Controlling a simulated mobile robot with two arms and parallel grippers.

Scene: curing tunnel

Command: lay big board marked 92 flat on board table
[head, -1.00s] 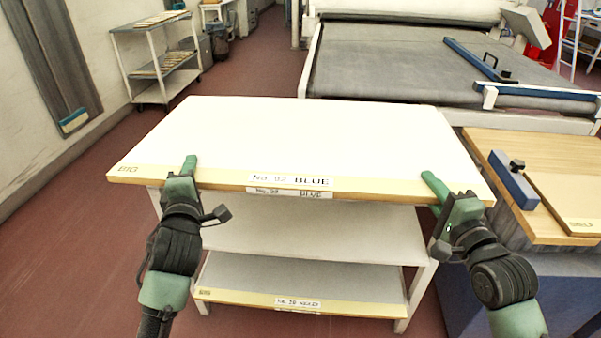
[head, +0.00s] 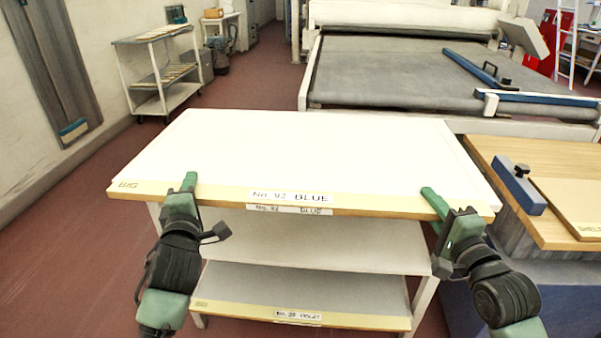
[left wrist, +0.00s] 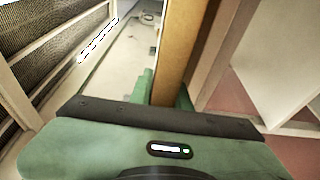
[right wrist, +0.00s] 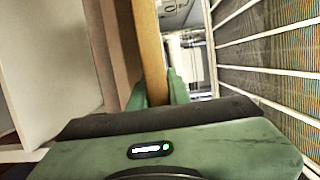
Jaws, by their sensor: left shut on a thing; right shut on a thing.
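The big board (head: 300,150) is a wide white panel with a tan front strip reading "BIG" and "No. 92 BLUE". It lies level at the top of a white rack (head: 421,300). I cannot tell whether it rests on the rack or is slightly raised. My left gripper (head: 190,183) is shut on its front edge near the left end. My right gripper (head: 432,197) is shut on the same edge near the right end. The board's edge shows between the fingers in the left wrist view (left wrist: 180,55) and right wrist view (right wrist: 150,50).
A wooden-topped table (head: 493,150) stands close on the right, bearing a blue bar (head: 518,183) and a tan board (head: 575,205). A lower board (head: 300,315) sits in the rack. A conveyor (head: 390,75) stands behind. A trolley (head: 160,75) stands back left; floor on the left is clear.

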